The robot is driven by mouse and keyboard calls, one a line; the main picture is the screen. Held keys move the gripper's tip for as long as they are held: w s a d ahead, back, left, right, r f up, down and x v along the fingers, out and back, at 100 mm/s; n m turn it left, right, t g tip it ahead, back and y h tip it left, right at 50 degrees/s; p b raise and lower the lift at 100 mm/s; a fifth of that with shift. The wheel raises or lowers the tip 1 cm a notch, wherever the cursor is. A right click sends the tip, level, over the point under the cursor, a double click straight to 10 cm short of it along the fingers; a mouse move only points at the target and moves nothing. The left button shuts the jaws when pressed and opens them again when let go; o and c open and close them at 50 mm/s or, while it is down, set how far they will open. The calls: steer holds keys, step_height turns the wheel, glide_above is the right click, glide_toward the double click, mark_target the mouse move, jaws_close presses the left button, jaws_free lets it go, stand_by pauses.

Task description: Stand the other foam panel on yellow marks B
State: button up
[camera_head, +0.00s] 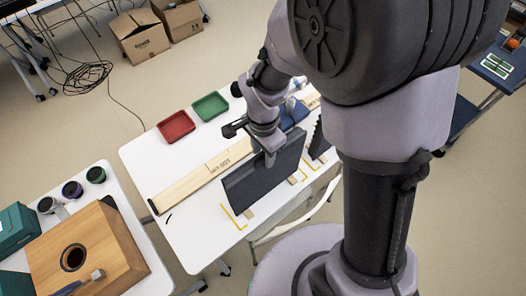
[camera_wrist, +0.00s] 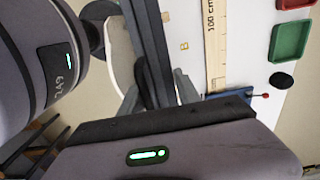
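A dark foam panel (camera_head: 262,180) is upright on edge over the white table. My gripper (camera_head: 269,156) is at its top edge, with a finger against its near face. In the wrist view the panel (camera_wrist: 148,40) runs between the fingers (camera_wrist: 160,92), which appear closed on it. Yellow marks (camera_head: 236,219) show at the panel's lower left end. I cannot tell whether its bottom edge touches the table. A second dark foam panel (camera_head: 318,142), with a toothed side, stands to the right, partly hidden by my arm. A tan label B (camera_wrist: 183,46) lies on the table.
A long wooden ruler board (camera_head: 203,177) lies behind the held panel. A red tray (camera_head: 176,126) and a green tray (camera_head: 210,106) sit at the table's back edge. A blue object (camera_head: 292,115) is behind my gripper. A wooden box (camera_head: 100,245) stands on the left table.

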steer(key=o, duration=0.4)
steer(key=shift+c, duration=0.2)
step_height(320, 180, up, 12)
steer(key=p, duration=0.4)
steer(key=s+d+r+n+t+y, duration=0.1)
steer(key=s+d+r+n+t, duration=0.2)
steer(key=s+r, duration=0.2)
steer(key=s+d+r+n+t+y, duration=0.1)
steer(key=s+d+r+n+t, duration=0.1)
steer(key=s+r, duration=0.4)
step_height(320, 180, up, 3)
steer(key=shift+s+d+f+n+t, duration=0.15)
steer(key=shift+d+n+t, duration=0.25)
steer(key=shift+d+n, duration=0.5)
